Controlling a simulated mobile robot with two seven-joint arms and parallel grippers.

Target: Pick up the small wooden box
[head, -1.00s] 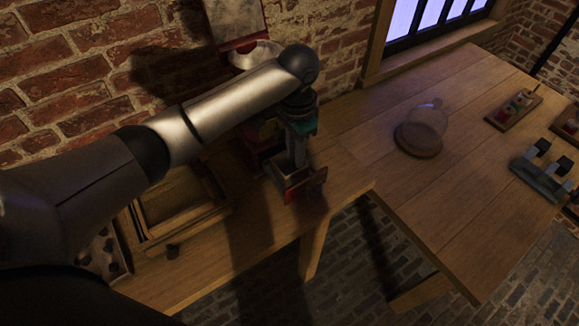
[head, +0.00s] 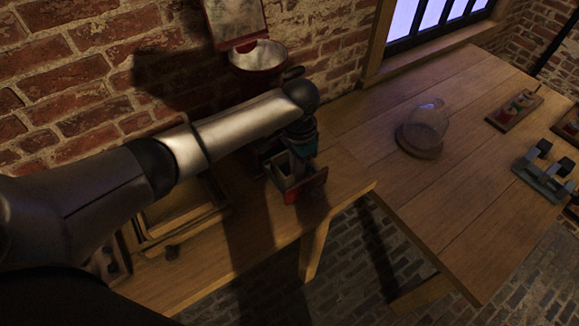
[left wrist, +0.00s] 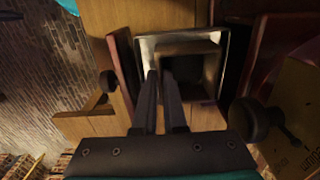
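The small wooden box (left wrist: 212,65) shows in the left wrist view as a dark hollow with a tan rim, inside a pale-rimmed open drawer (left wrist: 146,43). In the head view the drawer has a red front (head: 318,186) and stands out over the bench; the box inside is hard to make out. My left gripper (left wrist: 160,75) points down at the box's near left side, fingertips at its left wall with a narrow gap between them. Whether they press on the wall is unclear. My right gripper is not in view.
A dark round knob (left wrist: 256,120) is close to the right of the fingers. A larger wooden tray (head: 150,240) sits left on the bench under my arm. A glass dome (head: 428,122) stands on the right table, whose middle is clear.

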